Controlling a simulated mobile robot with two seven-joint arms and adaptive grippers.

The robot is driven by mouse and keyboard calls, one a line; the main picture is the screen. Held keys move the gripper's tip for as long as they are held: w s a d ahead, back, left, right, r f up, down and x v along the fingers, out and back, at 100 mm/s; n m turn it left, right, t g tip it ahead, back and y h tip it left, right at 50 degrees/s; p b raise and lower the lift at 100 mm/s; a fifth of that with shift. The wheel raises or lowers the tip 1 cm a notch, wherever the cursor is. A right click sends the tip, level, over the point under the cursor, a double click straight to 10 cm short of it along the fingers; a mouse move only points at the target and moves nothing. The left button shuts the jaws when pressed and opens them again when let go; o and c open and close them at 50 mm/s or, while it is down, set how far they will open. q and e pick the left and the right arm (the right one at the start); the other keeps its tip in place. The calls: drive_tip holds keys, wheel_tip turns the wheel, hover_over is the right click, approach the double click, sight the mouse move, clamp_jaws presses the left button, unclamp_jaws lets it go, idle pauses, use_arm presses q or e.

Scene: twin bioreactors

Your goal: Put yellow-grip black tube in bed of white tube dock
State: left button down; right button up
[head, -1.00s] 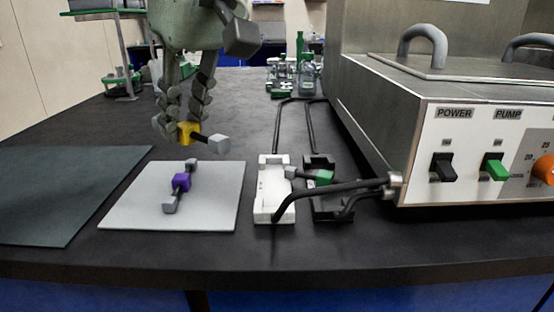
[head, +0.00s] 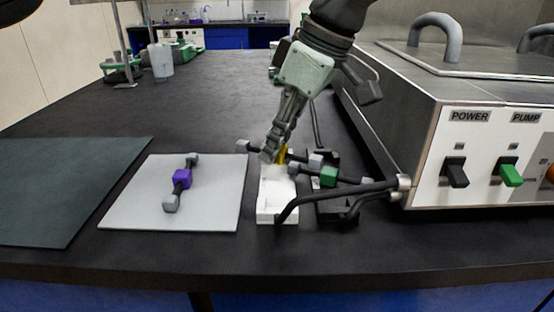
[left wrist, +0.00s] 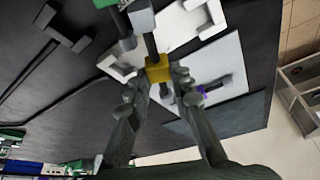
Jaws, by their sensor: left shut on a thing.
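My left gripper (head: 276,156) comes down from above, shut on the yellow grip (head: 282,155) of the black tube, whose grey ends (head: 242,146) stick out left and right. The fingers partly hide the grip. In the left wrist view the yellow grip (left wrist: 158,70) sits between the fingertips. The white tube dock (head: 276,212) lies just below, its far part hidden by gripper and tube. The held tube lies crosswise over the dock's far part; I cannot tell whether it touches. The dock also shows in the left wrist view (left wrist: 190,27). My right gripper is not in view.
A green-grip tube (head: 328,177) lies across the black dock (head: 335,213) just right. A purple-grip tube (head: 182,179) lies on a light grey mat (head: 220,205) to the left. A bent black hose (head: 340,188) reaches over the docks from the metal machine (head: 420,150).

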sight(282, 148)
use_arm(q)
wheel_tip(282, 148, down, 3)
drive_tip(key=shift+f, duration=0.5)
drive_tip(key=shift+f, duration=0.1)
drive_tip(key=c, duration=1.3)
unclamp_jaws()
drive_tip(key=shift+c, duration=0.2)
